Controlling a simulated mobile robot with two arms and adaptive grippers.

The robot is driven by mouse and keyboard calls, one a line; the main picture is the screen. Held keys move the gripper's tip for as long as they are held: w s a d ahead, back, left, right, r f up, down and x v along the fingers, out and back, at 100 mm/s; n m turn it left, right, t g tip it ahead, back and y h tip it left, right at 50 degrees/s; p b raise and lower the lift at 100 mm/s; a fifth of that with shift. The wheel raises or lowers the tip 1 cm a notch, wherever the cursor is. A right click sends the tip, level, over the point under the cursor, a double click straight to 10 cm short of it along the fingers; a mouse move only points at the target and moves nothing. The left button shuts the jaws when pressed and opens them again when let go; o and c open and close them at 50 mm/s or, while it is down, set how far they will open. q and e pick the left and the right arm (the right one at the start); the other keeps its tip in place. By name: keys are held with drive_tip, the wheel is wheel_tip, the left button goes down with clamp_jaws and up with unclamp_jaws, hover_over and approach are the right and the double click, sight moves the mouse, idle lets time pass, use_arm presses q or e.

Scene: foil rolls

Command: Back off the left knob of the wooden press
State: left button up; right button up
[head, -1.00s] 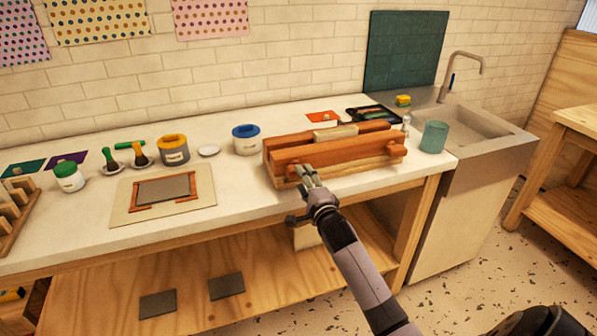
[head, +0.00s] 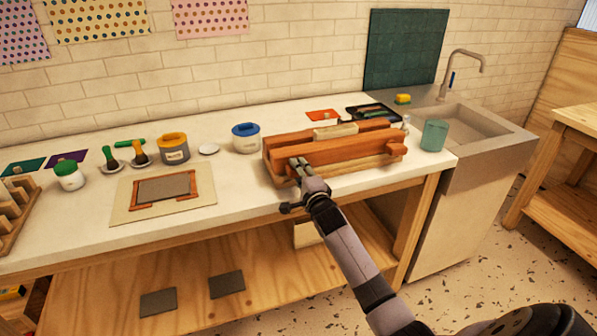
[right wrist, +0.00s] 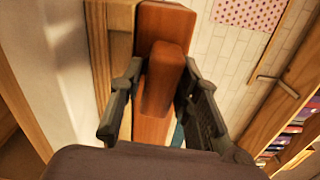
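The wooden press (head: 345,152) lies on the counter, with reddish-brown beams and a pale block (head: 335,131) on top. Its right knob (head: 398,150) shows at the right end of the front. My right gripper (head: 299,162) is at the left end of the press front, where it hides the left knob in the head view. In the right wrist view my right gripper (right wrist: 163,75) has its fingers apart, one on each side of a reddish wooden piece (right wrist: 168,65), seemingly the knob. Firm contact cannot be made out. My left gripper is not in view.
A board with a framed grey sheet (head: 163,190) lies to the left. The counter front edge runs below the press.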

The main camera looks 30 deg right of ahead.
drive_tip(key=shift+r, duration=0.15)
clamp_jaws()
